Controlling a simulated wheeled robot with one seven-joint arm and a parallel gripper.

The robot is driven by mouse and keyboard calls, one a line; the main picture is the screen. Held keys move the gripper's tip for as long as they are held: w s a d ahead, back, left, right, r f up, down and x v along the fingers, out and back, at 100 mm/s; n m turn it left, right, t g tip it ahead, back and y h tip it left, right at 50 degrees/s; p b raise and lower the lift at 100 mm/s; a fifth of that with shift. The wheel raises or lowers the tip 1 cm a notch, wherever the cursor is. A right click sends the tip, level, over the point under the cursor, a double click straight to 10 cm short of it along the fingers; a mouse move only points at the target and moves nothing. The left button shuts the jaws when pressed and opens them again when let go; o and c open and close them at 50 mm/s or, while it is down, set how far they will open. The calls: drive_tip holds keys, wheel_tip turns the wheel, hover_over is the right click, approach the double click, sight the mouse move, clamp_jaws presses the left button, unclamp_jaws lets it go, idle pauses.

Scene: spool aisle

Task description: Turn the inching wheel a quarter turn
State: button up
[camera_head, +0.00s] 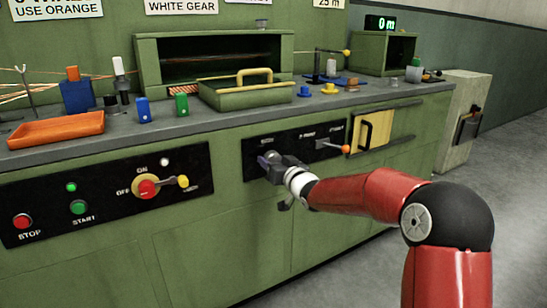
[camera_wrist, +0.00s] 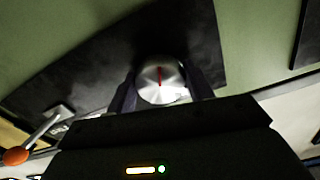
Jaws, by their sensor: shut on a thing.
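The inching wheel is a round silver knob with a red line across its face, seen in the wrist view (camera_wrist: 161,82). It sits on a black panel (camera_wrist: 110,55) on the green bench front. My gripper (camera_wrist: 165,92) has one finger on each side of the wheel and is shut on it. In the head view my gripper (camera_head: 268,162) is against the left part of the black panel and hides the wheel there.
A lever with an orange ball (camera_head: 345,149) sticks out to the right of my gripper. A yellow door with a black handle (camera_head: 366,135) is further right. A control panel with a red-and-yellow switch (camera_head: 148,188) is on the left. The grey floor (camera_head: 500,215) at right is clear.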

drive_tip(key=m+p, duration=0.1)
drive_tip(key=m, duration=0.2)
drive_tip(key=shift+r, duration=0.1)
drive_tip(key=m+p, duration=0.2)
drive_tip(key=m, duration=0.2)
drive_tip(key=m+p, duration=0.1)
drive_tip(key=m, duration=0.3)
drive_tip(key=shift+m, duration=1.6)
drive_tip(key=o, duration=1)
drive_tip(key=shift+c, duration=0.2)
drive_tip(key=shift+s, duration=0.1)
